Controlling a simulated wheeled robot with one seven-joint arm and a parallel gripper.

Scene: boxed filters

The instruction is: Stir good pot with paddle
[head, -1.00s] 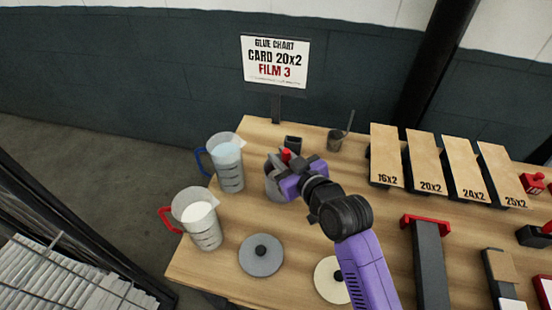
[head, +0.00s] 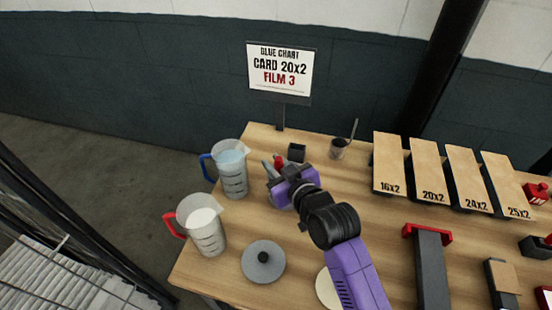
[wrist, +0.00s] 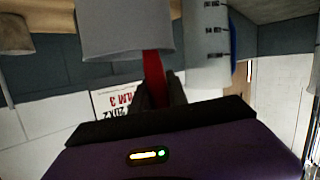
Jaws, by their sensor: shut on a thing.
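My gripper (wrist: 158,90) is shut on a red handle (wrist: 154,72), which I take to be the paddle's; its red top (head: 279,162) also shows in the head view. In the upside-down wrist view the handle meets the rim of a grey pot (wrist: 122,30). The paddle's lower end is hidden there, and the pot's inside does not show. In the head view the pot is mostly hidden behind my purple gripper, at the left part of the table.
A blue-handled jug (head: 233,172) stands close left of my gripper, a red-handled jug (head: 205,226) nearer. A grey lid (head: 263,262) lies in front. A black holder (head: 297,152) and a cup with a stick (head: 339,149) stand behind. Labelled boards (head: 432,172) fill the right.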

